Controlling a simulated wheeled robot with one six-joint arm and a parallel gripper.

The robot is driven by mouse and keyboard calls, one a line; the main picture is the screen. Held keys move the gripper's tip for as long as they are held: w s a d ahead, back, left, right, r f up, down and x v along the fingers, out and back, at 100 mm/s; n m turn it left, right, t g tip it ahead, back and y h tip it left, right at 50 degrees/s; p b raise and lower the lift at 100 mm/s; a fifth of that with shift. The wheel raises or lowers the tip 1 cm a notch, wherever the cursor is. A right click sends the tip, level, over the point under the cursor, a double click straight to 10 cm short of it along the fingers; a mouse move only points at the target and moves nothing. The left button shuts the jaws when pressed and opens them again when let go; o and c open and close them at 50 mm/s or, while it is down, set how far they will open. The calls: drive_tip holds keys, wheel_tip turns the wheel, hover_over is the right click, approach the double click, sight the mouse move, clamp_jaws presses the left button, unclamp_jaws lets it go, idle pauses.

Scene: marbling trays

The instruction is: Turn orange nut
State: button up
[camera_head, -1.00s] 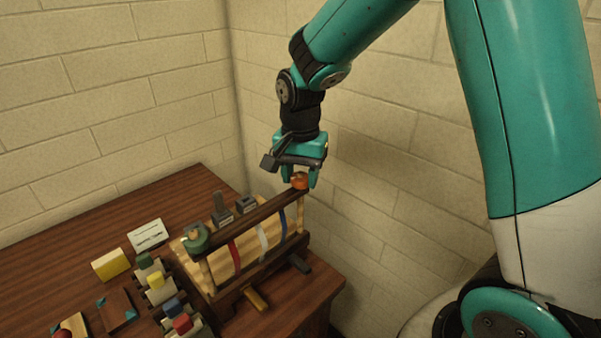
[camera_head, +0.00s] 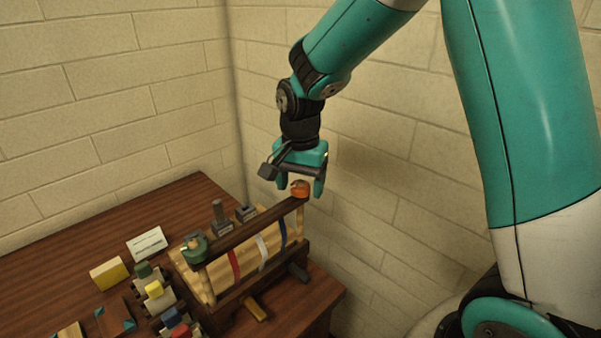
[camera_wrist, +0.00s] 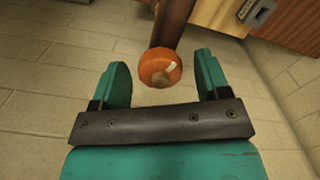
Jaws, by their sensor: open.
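The orange nut (camera_head: 300,188) sits on top of the right end of the dark wooden bar (camera_head: 262,219) of the press frame. In the wrist view the orange nut (camera_wrist: 160,68) is round, with a pale bolt end on it, and lies between and slightly beyond the two fingertips. My gripper (camera_head: 302,188) points down over the nut, with its teal fingers apart on either side. In the wrist view my gripper (camera_wrist: 163,72) is open, with visible gaps between each finger and the nut.
A green nut (camera_head: 195,248) sits on the bar's left end. Red, white and blue straps (camera_head: 283,230) cross the pale roll below. Stamps with coloured tops (camera_head: 154,289), a yellow block (camera_head: 108,273) and a white card (camera_head: 147,243) stand to the left. Brick walls are close behind.

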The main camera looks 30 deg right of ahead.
wheel_tip(320, 180, up, 17)
drive_tip(key=b, duration=0.1)
drive_tip(key=shift+r+b, duration=0.15)
drive_tip(key=shift+b, duration=0.25)
drive_tip(key=s+a+f+n+y, duration=0.1)
drive_tip(key=s+a+f+n, duration=0.2)
drive_tip(key=s+n, duration=0.2)
drive_tip(key=s+a+f+n+y, duration=0.1)
drive_tip(key=s+a+f+n, duration=0.2)
drive_tip(key=s+n, duration=0.3)
drive_tip(key=s+a+f+n+y, duration=0.2)
drive_tip(key=s+a+n, duration=0.3)
drive_tip(key=s, duration=0.6)
drive_tip(key=shift+s+f+n, duration=0.4)
drive_tip(key=shift+f+n, duration=0.1)
drive_tip(key=shift+f, duration=0.15)
idle(0.3)
